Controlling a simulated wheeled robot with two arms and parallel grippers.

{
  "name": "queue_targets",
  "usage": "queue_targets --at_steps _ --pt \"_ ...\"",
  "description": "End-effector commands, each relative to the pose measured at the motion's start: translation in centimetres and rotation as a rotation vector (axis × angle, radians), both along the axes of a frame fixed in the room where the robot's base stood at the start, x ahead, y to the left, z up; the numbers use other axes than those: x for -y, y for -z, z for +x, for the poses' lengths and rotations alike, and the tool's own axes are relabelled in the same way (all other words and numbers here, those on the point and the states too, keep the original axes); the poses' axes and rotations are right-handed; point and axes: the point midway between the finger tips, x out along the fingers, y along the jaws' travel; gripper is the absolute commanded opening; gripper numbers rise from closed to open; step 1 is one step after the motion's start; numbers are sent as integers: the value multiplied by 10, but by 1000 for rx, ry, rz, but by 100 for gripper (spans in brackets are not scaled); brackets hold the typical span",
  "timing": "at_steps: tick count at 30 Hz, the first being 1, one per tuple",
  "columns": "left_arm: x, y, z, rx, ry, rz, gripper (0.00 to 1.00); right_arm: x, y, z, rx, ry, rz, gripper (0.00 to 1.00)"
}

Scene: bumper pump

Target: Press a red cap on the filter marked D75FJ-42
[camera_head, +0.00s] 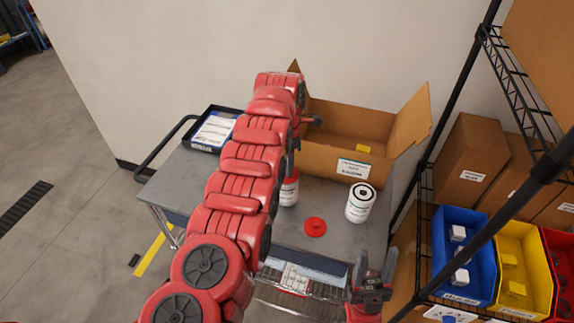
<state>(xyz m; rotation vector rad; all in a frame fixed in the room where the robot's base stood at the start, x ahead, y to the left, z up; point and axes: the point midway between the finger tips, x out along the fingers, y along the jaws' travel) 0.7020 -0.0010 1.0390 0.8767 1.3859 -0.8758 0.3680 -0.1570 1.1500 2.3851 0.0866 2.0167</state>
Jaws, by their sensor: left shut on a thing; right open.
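A white filter (360,204) with a dark ringed top stands upright and uncapped on the grey cart top (340,250). A second white filter (288,199) stands left of it, partly hidden by my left arm, with a red cap (291,181) at its top. Its lettering is too small to read. A loose red cap (315,228) lies flat between and in front of the filters. My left gripper (291,168), mostly hidden by its arm, points down at the left filter's top and is shut, seemingly on the red cap. My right gripper (374,268) is open and empty at the cart's front right.
An open cardboard box (322,160) with a yellow item inside stands at the cart's back. A dark tray (211,131) with labelled cards is at back left. A wire rack with blue (478,285), yellow and red bins stands at right.

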Motion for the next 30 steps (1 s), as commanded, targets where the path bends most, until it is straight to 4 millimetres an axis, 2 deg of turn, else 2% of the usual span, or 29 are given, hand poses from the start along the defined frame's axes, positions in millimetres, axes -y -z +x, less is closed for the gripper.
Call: queue_targets --at_steps 30 --pt "0 1 0 0 0 0 0 0 8 0 0 0 0 50"
